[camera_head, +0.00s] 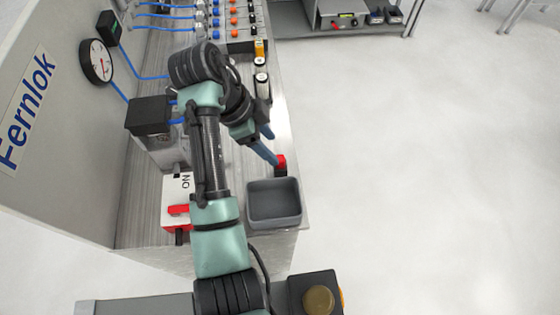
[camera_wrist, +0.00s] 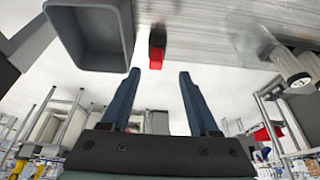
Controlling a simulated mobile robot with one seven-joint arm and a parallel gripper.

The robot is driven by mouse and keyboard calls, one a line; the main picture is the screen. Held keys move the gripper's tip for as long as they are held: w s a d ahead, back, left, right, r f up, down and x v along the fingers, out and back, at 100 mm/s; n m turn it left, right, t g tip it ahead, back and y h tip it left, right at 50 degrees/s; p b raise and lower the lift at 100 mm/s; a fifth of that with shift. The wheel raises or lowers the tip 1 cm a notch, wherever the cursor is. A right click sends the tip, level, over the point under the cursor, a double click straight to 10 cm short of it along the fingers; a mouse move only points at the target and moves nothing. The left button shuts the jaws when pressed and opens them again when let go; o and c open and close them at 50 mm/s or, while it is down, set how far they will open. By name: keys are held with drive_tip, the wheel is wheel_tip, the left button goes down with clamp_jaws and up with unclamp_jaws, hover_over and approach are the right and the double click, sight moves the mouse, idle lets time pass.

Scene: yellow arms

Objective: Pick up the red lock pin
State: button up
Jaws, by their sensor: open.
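The red lock pin (camera_head: 281,160) stands near the right edge of the workbench, just behind the grey bin, with a dark part below its red top. In the wrist view the red pin (camera_wrist: 157,50) lies beyond the fingertips, lined up with the gap between them. My gripper (camera_head: 272,148) is open and empty, its blue fingers reaching down towards the pin. In the head view one fingertip overlaps the pin's left side; I cannot tell whether they touch. In the wrist view my gripper (camera_wrist: 158,75) shows clear space between its fingers.
The grey bin (camera_head: 274,222) stands close in front of the pin; it also shows in the wrist view (camera_wrist: 89,65). A white box with a red handle (camera_head: 179,211) is to the left. Small cylinders (camera_head: 262,88) stand behind on the bench (camera_head: 283,128). A gauge panel borders the left.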

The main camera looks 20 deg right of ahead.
sight(279, 158)
drive_tip(key=shift+s+p+x, duration=0.15)
drive_tip(key=shift+p+x, duration=0.05)
drive_tip(key=shift+x, duration=1)
drive_tip(key=shift+s+p+x, duration=0.15)
drive_tip(key=shift+p+x, duration=0.05)
drive_tip(key=shift+x, duration=0.95)
drive_tip(key=shift+a, duration=0.1)
clamp_jaws()
